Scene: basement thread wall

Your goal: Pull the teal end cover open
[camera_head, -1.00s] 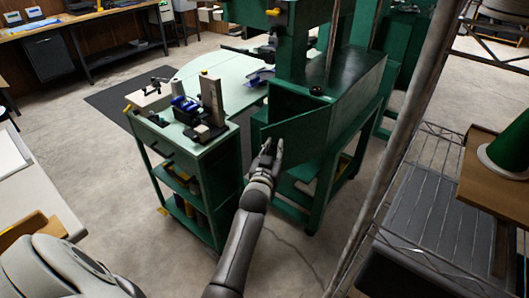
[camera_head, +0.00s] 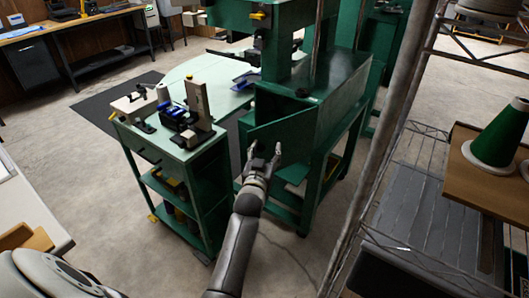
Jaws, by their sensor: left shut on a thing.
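The teal end cover (camera_head: 290,135) is a dark green panel on the near end of the green machine (camera_head: 336,92). It stands ajar, swung out at its left side, with a dark gap behind its top edge. My left gripper (camera_head: 264,156) is at the lower left part of the cover, shut on its edge. The fingers hide part of that edge. My right gripper is not in view.
A green cart (camera_head: 164,150) with tools on top stands just left of the cover. A metal post (camera_head: 385,150) and a wire rack with a green cone (camera_head: 498,137) stand at the right. Concrete floor is clear in front of the machine.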

